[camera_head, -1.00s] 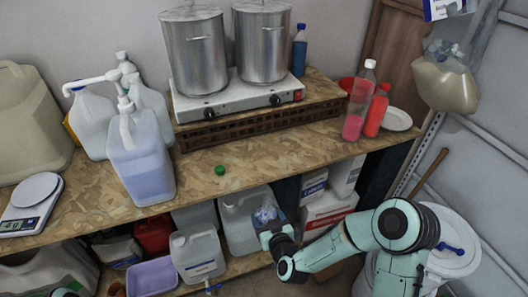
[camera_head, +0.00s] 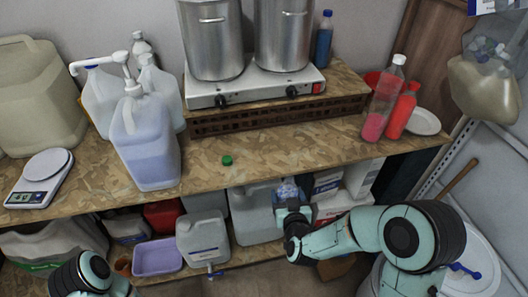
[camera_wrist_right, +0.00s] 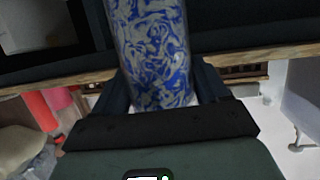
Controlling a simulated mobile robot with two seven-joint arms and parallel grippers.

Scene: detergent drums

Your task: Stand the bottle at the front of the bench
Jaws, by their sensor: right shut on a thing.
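A bottle with a blue and whitish pattern (camera_wrist_right: 150,50) is between the fingers of my right gripper (camera_wrist_right: 160,105) in the right wrist view. Its top end is cut off by the frame. In the head view the bottle (camera_head: 288,190) shows small at my right gripper (camera_head: 292,213), just in front of and below the bench's front edge. The right gripper is shut on it. The chipboard bench (camera_head: 265,158) has bare board along its front. Part of my left arm shows at the lower left in the head view, but its gripper is out of sight.
A green cap (camera_head: 227,160) lies on the bench near the middle. A pump canister (camera_head: 146,145) and a scale (camera_head: 40,178) stand left. A clear bottle with pink liquid (camera_head: 383,100) and a red bottle (camera_head: 401,112) stand right. A hotplate (camera_head: 255,88) carries two pots behind.

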